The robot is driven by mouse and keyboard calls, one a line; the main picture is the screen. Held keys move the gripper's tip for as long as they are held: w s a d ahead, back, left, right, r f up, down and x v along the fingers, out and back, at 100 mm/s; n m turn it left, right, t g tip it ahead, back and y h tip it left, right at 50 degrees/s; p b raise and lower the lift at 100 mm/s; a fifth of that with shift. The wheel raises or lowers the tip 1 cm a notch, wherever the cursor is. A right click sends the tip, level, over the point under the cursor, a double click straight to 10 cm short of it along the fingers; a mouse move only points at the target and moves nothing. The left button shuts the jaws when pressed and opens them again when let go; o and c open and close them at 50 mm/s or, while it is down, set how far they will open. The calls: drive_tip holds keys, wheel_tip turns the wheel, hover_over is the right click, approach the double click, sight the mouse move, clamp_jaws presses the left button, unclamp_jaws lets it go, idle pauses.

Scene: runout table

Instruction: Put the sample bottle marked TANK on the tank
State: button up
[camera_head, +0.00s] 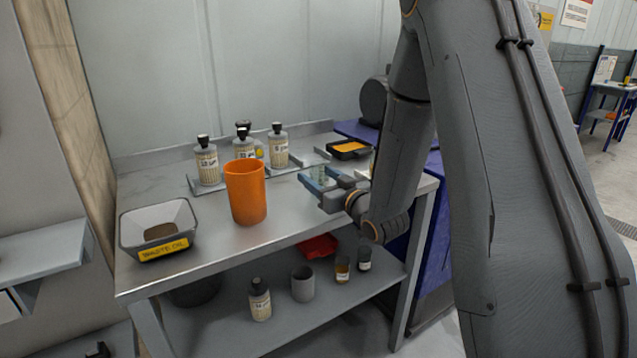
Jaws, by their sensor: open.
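My gripper (318,179) is open above the right part of the metal table (290,215), its bluish fingers pointing left. A small pale, clear thing (319,172) shows at the fingers; I cannot tell whether it is between them or behind them. Two small sample bottles stand on the lower shelf: an amber one (342,270) and a dark one (364,260). Their labels are too small to read, so I cannot tell which is marked TANK. A blue body (432,210), possibly the tank, stands right of the table, partly hidden by my arm.
An orange cup (246,192), a WASTE OIL tray (158,229) and several labelled bottles (207,163) on a rack stand on the table. A black tray with orange inside (349,149) lies behind my gripper. The lower shelf holds a grey cup (302,284) and another bottle (260,300).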

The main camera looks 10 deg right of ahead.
drive_tip(key=c, duration=1.2)
